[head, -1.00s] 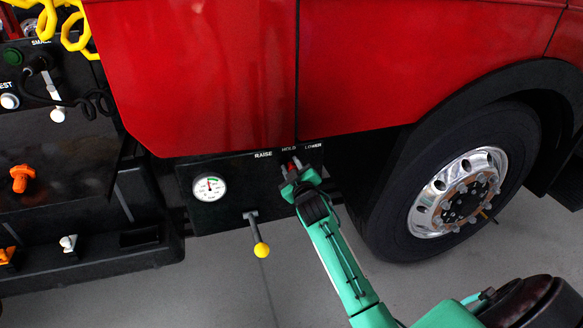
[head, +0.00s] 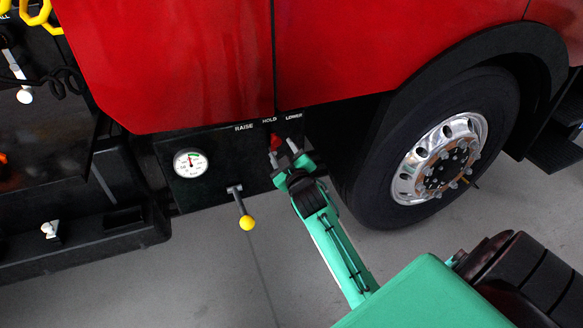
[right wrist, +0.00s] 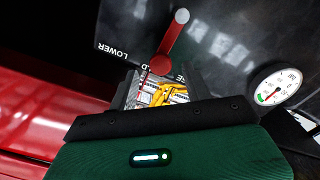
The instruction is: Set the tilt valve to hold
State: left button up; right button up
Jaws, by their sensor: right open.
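The tilt valve is a red lever (head: 277,143) on the dark panel under the red truck body. In the head view its red end sits just below the HOLD label (head: 269,120), between RAISE and LOWER. The right wrist view shows the lever (right wrist: 171,43) with a red round end near HOLD and a grey round end away from the labels. My right gripper (head: 284,154) is open just below the lever's red end, fingers apart, with nothing seen held. The gripper hides the lower part of the lever in the head view. My left gripper is not in view.
A round gauge (head: 189,163) and a yellow-knobbed lever (head: 246,222) are left of my right gripper. A large wheel (head: 437,158) stands to the right. The red body (head: 180,60) overhangs the panel. Grey floor is clear below.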

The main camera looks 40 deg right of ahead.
pick_arm(q)
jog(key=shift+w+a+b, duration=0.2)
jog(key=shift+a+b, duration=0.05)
jog(key=shift+b, duration=0.05)
pick_arm(e)
jog(key=v, duration=0.6)
jog(key=shift+s, duration=0.45)
